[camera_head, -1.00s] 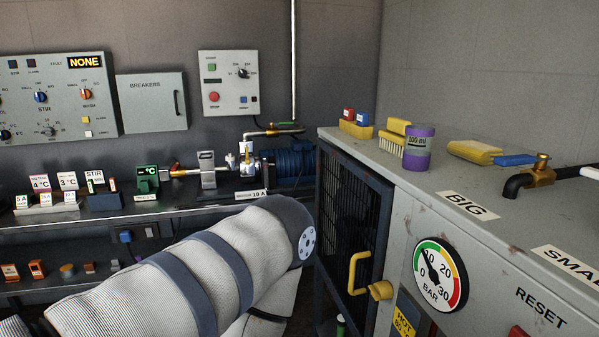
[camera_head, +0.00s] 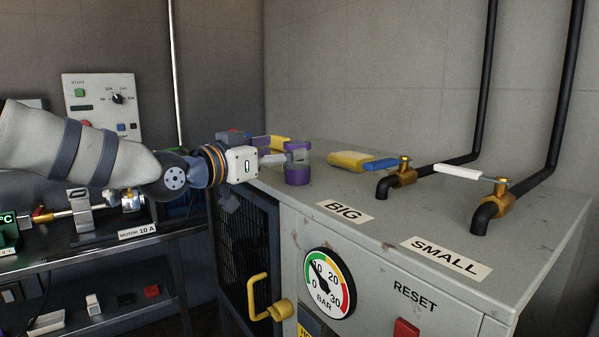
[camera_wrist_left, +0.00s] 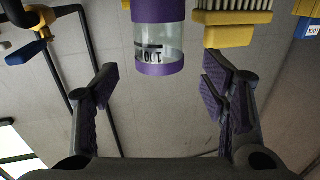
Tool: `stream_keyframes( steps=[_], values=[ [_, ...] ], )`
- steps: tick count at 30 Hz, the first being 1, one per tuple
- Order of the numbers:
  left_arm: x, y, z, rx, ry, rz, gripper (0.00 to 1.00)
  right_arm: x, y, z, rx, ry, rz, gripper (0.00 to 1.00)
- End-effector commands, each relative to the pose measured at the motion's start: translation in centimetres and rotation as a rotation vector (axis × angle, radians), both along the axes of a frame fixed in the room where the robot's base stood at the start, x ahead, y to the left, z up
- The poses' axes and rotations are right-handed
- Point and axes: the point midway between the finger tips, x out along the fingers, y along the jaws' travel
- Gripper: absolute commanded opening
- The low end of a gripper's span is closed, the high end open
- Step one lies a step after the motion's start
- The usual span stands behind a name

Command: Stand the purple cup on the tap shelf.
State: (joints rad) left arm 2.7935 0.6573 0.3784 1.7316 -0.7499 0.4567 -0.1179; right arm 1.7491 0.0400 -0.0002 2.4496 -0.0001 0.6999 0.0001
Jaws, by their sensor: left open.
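The purple cup (camera_head: 297,173) has purple bands and a clear middle with printed marks. It stands upright near the back left of the grey cabinet top (camera_head: 400,215), which carries two taps. My left gripper (camera_head: 273,160) points at it from the left, at about its height. In the left wrist view the cup (camera_wrist_left: 158,68) appears upside down, just beyond my open left gripper (camera_wrist_left: 160,82), between the lines of its two fingers. In the head view the fingertips partly overlap the cup, so contact is hard to tell. My right gripper is not in view.
A yellow brush (camera_wrist_left: 235,30) is close beside the cup. The big tap (camera_head: 403,177) and small tap (camera_head: 495,205) stand farther right. The cabinet top's front, around the BIG label (camera_head: 345,211), is clear.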

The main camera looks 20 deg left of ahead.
Motion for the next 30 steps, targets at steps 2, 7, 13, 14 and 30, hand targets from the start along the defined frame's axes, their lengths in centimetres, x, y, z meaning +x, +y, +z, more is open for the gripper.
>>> stream_keyframes(
  steps=[2,7,13,14,30],
  values=[
    [0.8,-0.4,-0.2,0.001,0.002,0.0,0.66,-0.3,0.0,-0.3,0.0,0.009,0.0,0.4],
    [3.8,-1.6,-1.1,0.0,0.003,0.0,0.66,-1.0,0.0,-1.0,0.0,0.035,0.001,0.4],
    [5.3,-2.3,-0.5,-0.001,-0.003,0.0,0.66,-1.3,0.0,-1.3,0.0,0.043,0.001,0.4],
    [5.3,-2.3,-0.4,-0.002,-0.004,0.0,0.66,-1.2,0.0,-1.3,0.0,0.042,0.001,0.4],
    [5.2,-2.3,-0.4,-0.001,-0.003,0.0,0.2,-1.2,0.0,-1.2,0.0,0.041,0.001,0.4]
  ],
)
